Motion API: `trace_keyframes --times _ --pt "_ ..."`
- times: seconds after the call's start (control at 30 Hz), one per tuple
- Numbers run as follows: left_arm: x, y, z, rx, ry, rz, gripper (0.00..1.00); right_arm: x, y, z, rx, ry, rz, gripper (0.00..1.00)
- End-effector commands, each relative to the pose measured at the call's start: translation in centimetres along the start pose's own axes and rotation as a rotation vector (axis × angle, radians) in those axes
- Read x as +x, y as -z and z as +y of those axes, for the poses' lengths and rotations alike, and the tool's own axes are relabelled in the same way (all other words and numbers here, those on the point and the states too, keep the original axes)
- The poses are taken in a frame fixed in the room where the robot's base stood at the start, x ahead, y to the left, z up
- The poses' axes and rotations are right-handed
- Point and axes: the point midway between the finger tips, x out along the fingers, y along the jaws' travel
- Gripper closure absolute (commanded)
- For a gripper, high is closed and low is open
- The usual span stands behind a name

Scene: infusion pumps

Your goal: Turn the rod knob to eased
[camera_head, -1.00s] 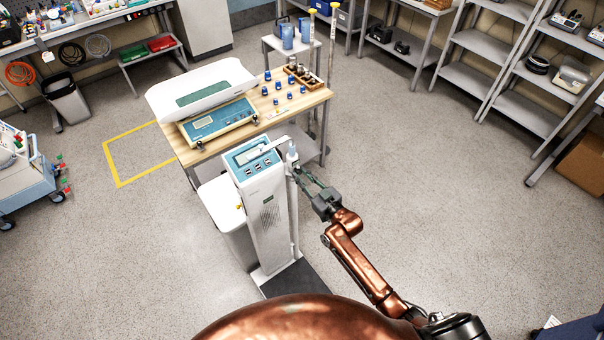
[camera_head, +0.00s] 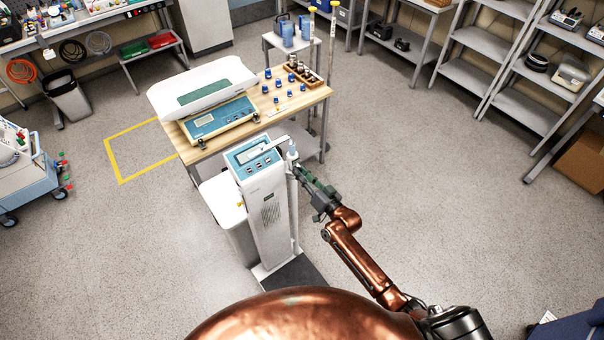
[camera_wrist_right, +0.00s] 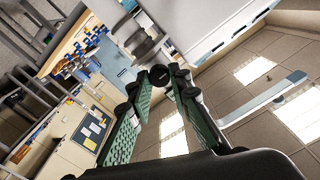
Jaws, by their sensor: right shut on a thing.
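A tall white column scale (camera_head: 266,212) with a blue display panel (camera_head: 253,155) stands in the middle of the head view. A slim white rod (camera_head: 294,222) runs up its right side. My right gripper (camera_head: 300,173) reaches the rod's upper part from the right. In the right wrist view, a small round black knob (camera_wrist_right: 159,75) lies between the tips of the green-padded fingers, and the right gripper (camera_wrist_right: 160,80) is shut on it. The knob is largely hidden by the fingers in the head view. Its marking cannot be read. My left gripper is not in view.
A wooden table (camera_head: 240,142) behind the column holds a baby scale (camera_head: 219,118) and several blue-topped weights. A white bin (camera_head: 232,222) stands left of the column. Shelves (camera_head: 520,103) line the right back.

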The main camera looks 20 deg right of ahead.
Motion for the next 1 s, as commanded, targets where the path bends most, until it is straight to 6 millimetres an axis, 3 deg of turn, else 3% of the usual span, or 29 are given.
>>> trace_keyframes --times 0.37,0.4,0.6,1.0 --pt "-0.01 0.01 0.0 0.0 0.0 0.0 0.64 0.01 0.12 0.05 0.002 0.0 0.002 1.0" --pt "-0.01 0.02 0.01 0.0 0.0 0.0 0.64 0.01 0.13 0.05 0.002 0.0 0.002 0.79" --pt "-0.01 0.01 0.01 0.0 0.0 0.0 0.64 0.01 0.08 0.03 0.002 0.0 0.001 0.65" --pt "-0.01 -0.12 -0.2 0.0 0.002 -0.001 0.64 -0.77 0.02 0.05 0.002 0.0 0.0 0.64"
